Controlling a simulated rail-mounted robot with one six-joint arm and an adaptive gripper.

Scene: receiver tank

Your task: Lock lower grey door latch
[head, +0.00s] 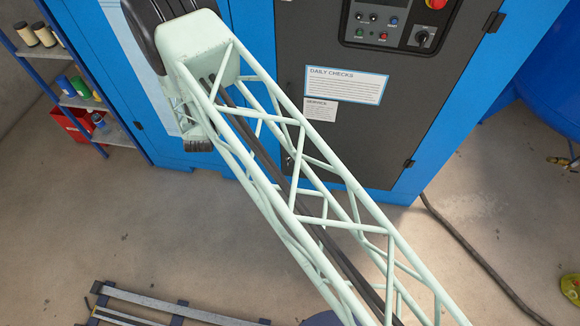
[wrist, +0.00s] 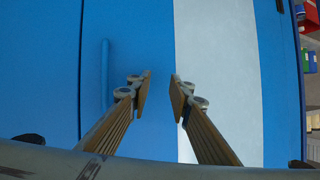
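The dark grey door (head: 350,135) of the blue cabinet stands upright in the head view, partly behind my arm. A small latch-like detail (head: 287,162) shows at the door's left side between my arm's struts. It is too small and covered to tell its position. My gripper (wrist: 161,92) is in the wrist view with its two fingers apart and nothing between them. It faces a blue panel (wrist: 145,40) and a white strip (wrist: 220,70), away from the grey door. No latch shows in the wrist view.
A control panel (head: 395,25) and a "Daily checks" label (head: 346,85) are on the grey door. A shelf (head: 75,100) with bottles stands left. A dark hose (head: 470,250) lies on the floor at right. A blue vertical bar (wrist: 105,75) is left of my fingers.

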